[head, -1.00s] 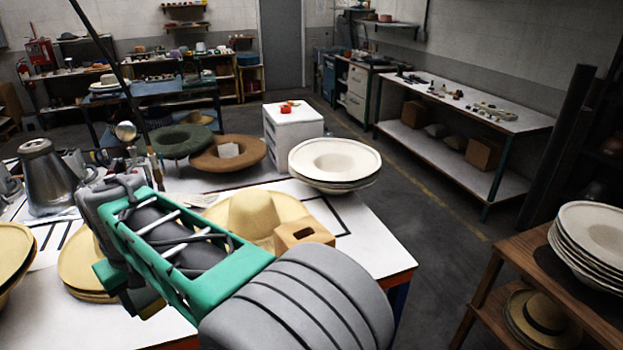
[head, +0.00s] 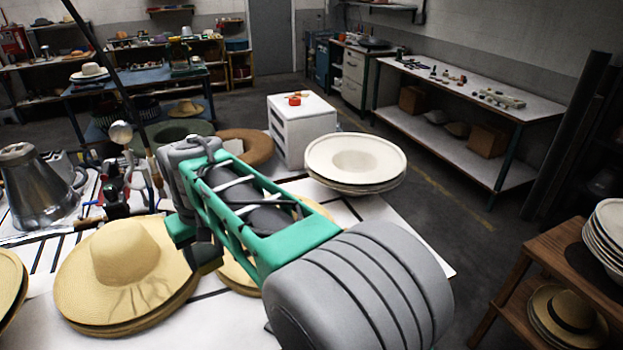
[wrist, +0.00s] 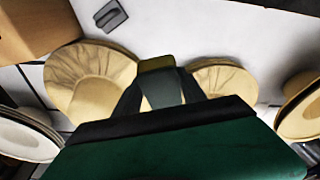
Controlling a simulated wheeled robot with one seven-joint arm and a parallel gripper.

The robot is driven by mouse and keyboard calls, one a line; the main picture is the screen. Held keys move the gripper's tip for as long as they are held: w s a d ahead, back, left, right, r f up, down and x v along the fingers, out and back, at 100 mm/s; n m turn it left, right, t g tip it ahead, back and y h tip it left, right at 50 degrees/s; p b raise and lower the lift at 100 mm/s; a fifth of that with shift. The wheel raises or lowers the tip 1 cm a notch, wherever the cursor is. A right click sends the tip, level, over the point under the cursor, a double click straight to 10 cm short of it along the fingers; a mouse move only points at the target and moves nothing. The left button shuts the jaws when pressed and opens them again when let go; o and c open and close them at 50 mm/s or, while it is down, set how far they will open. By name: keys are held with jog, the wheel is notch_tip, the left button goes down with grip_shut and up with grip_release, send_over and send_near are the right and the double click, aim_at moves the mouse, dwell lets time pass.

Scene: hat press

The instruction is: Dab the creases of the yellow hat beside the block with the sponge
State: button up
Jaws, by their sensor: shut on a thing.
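In the wrist view my gripper (wrist: 160,85) is shut on a small olive-yellow sponge (wrist: 155,63), above the table between two creased hats. The left one, the yellow hat beside the block (wrist: 92,82), has creases across its brim; the brown block (wrist: 28,30) is at the upper left corner, near this hat. In the head view my arm covers most of this hat, leaving bits of its brim (head: 238,275), and hides the block.
Another creased yellow hat tops a stack (head: 125,262) left of my arm. A white hat stack (head: 355,160) stands at the table's far right. A metal kettle (head: 38,185) and tools crowd the left. A small dark grey object (wrist: 110,15) lies on the table.

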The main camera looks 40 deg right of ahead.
jog(key=w+d+n+p, duration=0.1)
jog(key=w+d+n, duration=0.15)
jog(key=d, duration=1.05)
jog(key=w+d+n, duration=0.1)
jog(key=w+d, duration=0.2)
jog(key=d, duration=1.1)
jog(key=s+d+n, duration=0.1)
jog(key=s+d, duration=0.2)
jog(key=d, duration=0.5)
jog(key=shift+d+f+y, duration=0.3)
jog(key=shift+d+y, duration=0.1)
jog(key=shift+s, duration=0.1)
